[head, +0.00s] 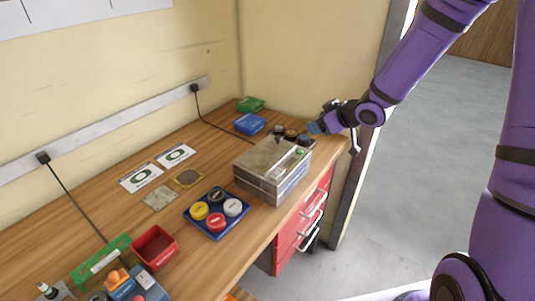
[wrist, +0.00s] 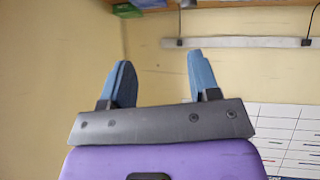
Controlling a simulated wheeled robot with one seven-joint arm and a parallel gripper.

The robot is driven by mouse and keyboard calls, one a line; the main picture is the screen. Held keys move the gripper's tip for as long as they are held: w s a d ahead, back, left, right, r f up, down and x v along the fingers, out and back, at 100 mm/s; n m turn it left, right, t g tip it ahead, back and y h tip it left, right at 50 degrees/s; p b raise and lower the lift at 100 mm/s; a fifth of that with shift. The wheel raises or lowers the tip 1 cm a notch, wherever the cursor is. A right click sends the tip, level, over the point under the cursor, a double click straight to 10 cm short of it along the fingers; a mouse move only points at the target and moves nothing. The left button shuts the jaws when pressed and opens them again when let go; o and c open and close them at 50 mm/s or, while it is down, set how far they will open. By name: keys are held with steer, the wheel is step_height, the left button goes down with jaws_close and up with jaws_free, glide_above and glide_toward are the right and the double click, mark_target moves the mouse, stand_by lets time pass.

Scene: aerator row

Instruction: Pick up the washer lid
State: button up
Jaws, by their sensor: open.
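A grey metal box-shaped washer (head: 262,187) stands on the wooden desk near its right end. Its flat lid (head: 266,156) covers the top at least in large part; a pale bar and a small green spot show on its right side. My gripper (head: 318,128) is beyond and to the right of the washer, apart from the lid. In the wrist view my gripper (wrist: 160,75) has its two blue fingers spread with nothing between them. The washer and lid are not seen in the wrist view.
Several dark round pieces (head: 290,135) stand behind the washer, close to my gripper. A blue tray (head: 216,233) with coloured round caps lies in front. A red bin (head: 155,248), blue box (head: 250,124) and green box (head: 250,104) are on the desk. Red drawers (head: 302,222) sit below.

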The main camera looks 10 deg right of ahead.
mark_target(280, 137)
steer(key=w+a+f+y, duration=0.1)
steer(key=w+a+f, duration=0.1)
steer(key=a+f, duration=0.1)
steer(key=w+a+f+y, duration=0.1)
steer(key=w+a+f, duration=0.1)
steer(key=a+f, duration=0.1)
steer(key=w+a+f, duration=0.2)
steer(key=a+f, duration=0.1)
steer(key=shift+w+a+n+y, duration=0.3)
steer(key=shift+w+y, duration=0.05)
steer(key=shift+y, duration=0.05)
steer(key=shift+r, duration=0.1)
jaws_close()
